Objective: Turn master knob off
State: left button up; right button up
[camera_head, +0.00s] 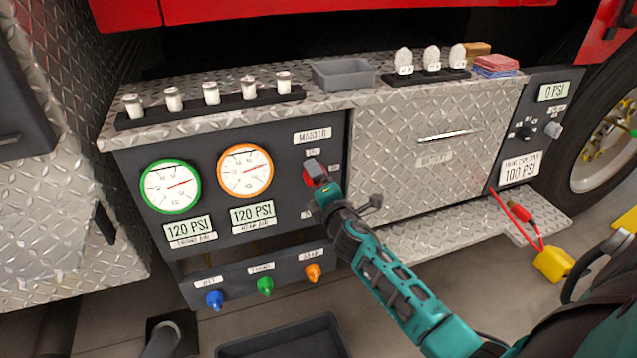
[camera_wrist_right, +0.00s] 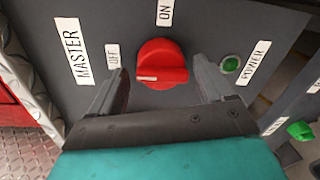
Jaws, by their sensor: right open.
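The red master knob (camera_wrist_right: 162,62) is on the dark panel in the right wrist view, between the white OFF label (camera_wrist_right: 113,60) on its left and the ON label (camera_wrist_right: 165,12) above. Its white mark points left, toward the OFF side. In the head view the knob (camera_head: 309,180) is partly hidden by my right gripper (camera_head: 318,176). That gripper also shows in the right wrist view (camera_wrist_right: 160,70), open, with one finger on each side of the knob. Gaps show between knob and fingers. My left gripper is not in view.
A green power indicator (camera_wrist_right: 230,64) is right of the knob. Two gauges (camera_head: 246,171) sit left on the panel, with blue, green and orange knobs (camera_head: 265,286) below. A diamond-plate drawer (camera_head: 430,150) is to the right. A grey tray (camera_head: 343,75) stands on the ledge.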

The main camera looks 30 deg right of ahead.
pick_arm(q)
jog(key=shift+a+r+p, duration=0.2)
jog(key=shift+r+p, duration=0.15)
jog(key=shift+p, duration=0.15)
pick_arm(e)
jog(key=v, duration=1.3)
jog(key=s+a+f+m+g+y, duration=0.3)
jog(key=s+a+f+m, duration=0.15)
jog(key=a+m, duration=0.3)
jog(key=s+a+f+m+g+y, duration=0.2)
jog(key=s+a+f+m+y, duration=0.2)
jog(key=s+a+m, duration=0.3)
pick_arm(q)
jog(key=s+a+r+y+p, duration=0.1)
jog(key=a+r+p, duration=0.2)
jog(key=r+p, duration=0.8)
jog(key=p, duration=0.4)
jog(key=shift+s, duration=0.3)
pick_arm(e)
notch_tip(320, 180, up, 10)
jog(key=s+m, duration=0.1)
jog(key=shift+d+r+g+h, duration=0.2)
jog(key=shift+d+g+h, duration=0.2)
